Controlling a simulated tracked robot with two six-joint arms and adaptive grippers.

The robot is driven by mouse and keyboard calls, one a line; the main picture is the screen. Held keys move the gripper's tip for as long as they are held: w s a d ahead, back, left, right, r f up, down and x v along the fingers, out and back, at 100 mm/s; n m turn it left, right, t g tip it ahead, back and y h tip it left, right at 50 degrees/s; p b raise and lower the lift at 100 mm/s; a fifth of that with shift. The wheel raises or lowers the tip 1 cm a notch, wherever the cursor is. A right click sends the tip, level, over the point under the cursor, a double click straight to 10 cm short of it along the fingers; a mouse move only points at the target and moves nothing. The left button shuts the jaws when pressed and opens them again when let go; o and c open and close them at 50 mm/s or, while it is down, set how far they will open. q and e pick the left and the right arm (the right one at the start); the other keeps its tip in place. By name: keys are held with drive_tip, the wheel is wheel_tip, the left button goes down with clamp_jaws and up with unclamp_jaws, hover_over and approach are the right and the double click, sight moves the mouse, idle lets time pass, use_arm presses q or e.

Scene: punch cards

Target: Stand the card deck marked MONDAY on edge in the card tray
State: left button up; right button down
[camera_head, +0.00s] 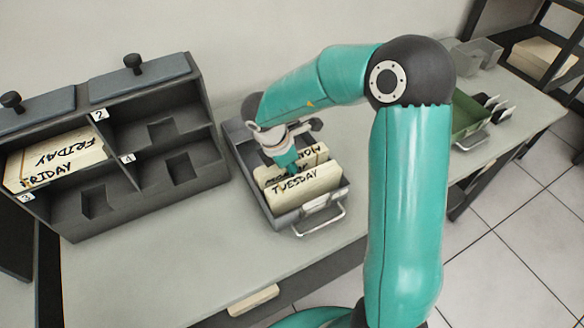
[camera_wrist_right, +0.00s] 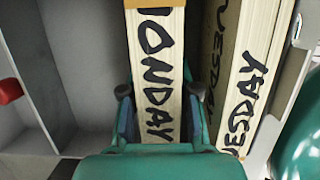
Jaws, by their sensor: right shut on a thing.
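The cream MONDAY deck (camera_wrist_right: 158,75) is between the fingers of my right gripper (camera_wrist_right: 160,110). It is on edge, its lettered face toward the wrist camera. In the head view the deck (camera_head: 313,153) shows partly behind my right gripper (camera_head: 285,160), inside the outline of the grey card tray (camera_head: 240,160). Whether its lower edge touches the tray floor is hidden. The TUESDAY deck (camera_head: 310,186) stands on edge at the tray's handle end. It also shows beside the MONDAY deck in the wrist view (camera_wrist_right: 245,85), with a narrow gap between. My left gripper is not in view.
A dark cabinet (camera_head: 150,205) with numbered compartments stands left of the tray and holds FRIDAY cards (camera_head: 55,160). A green tray (camera_head: 465,118) with black dividers sits at the right. The tray's back part is empty. The tabletop (camera_head: 190,270) in front of the cabinet is clear.

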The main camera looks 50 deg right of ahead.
drive_tip(key=c, duration=0.8)
unclamp_jaws()
drive_tip(key=shift+o, duration=0.2)
drive_tip(key=v, duration=1.2)
